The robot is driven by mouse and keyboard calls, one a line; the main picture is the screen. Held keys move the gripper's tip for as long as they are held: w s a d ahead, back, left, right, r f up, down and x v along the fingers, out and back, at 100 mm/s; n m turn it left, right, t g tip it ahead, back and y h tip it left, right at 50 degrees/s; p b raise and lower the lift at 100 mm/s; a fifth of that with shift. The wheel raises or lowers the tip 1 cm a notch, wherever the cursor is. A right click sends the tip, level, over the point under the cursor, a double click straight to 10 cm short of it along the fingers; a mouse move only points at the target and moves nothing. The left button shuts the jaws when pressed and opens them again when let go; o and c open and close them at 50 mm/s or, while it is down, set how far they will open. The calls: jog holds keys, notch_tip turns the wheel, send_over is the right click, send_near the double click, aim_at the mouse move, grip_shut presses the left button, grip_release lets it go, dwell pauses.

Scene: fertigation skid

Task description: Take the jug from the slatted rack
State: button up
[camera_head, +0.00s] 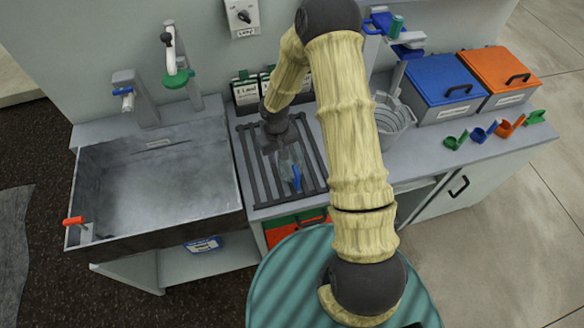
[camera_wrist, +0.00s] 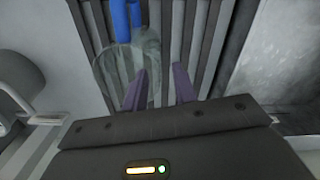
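The clear jug (camera_head: 287,160) with a blue handle (camera_head: 296,176) is on the slatted rack (camera_head: 251,170), between the sink and the arm in the head view. In the wrist view the see-through jug (camera_wrist: 115,75) is at upper left, with its blue handle (camera_wrist: 127,18) at the top edge. My gripper (camera_wrist: 160,88) is open, its two dark purple fingers apart over the slats. The left finger overlaps the jug's right side in the picture; I cannot tell whether it touches. The right finger is clear of the jug. In the head view the fingertips are hard to make out.
A grey sink (camera_head: 150,190) with an orange lever (camera_head: 73,221) adjoins the rack on the left. Green-labelled boxes (camera_head: 246,90) stand behind it. A clear bucket (camera_head: 392,120), blue bin (camera_head: 441,85) and orange bin (camera_head: 500,75) are to the right, with several coloured scoops (camera_head: 482,134) in front.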

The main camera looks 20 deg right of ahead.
jog(key=f+p, duration=0.1)
jog(key=f, duration=0.1)
jog(key=s+f, duration=0.1)
jog(key=shift+d+f+p, duration=0.15)
jog(key=shift+f+p, duration=0.2)
jog(key=shift+w+f, duration=0.15)
jog(key=shift+f, duration=0.55)
grip_shut()
